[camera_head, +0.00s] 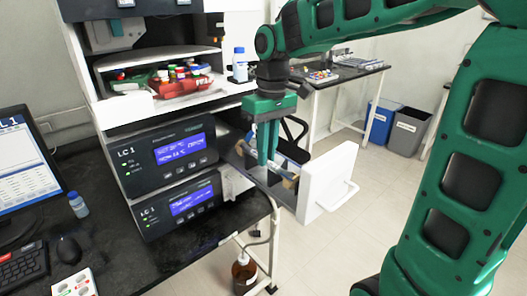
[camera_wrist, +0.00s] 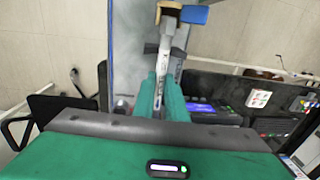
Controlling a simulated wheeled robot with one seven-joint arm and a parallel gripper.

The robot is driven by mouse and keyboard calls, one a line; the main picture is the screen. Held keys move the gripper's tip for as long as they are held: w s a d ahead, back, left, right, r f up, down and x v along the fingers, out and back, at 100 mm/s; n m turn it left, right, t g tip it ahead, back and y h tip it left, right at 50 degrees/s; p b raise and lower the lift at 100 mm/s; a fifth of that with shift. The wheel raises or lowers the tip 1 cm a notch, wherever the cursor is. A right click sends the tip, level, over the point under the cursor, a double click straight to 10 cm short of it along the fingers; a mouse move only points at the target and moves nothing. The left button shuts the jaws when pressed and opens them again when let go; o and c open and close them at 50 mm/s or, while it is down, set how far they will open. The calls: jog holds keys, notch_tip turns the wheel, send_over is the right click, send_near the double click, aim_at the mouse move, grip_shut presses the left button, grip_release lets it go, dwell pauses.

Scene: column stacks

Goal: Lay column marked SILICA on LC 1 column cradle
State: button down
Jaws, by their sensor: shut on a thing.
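In the wrist view my gripper (camera_wrist: 162,77) is shut on a slim white and silver column (camera_wrist: 167,48). The column runs away from the fingers toward a tan and blue holder (camera_wrist: 194,14) at the drawer's end. Tan parts (camera_head: 289,182) also show beside the fingers in the head view. The column's marking is not readable. I cannot tell whether the column rests on the cradle or hangs just above it.
Two LC 1 units (camera_head: 168,152) stand left of the drawer. A red tray (camera_head: 184,86) of capped bottles and a blue-capped bottle (camera_head: 240,65) sit above. A monitor (camera_head: 28,165) is at left. A brown bottle (camera_head: 244,272) stands below.

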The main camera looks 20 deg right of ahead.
jog(key=shift+f, duration=0.15)
jog(key=c, duration=1.7)
grip_release()
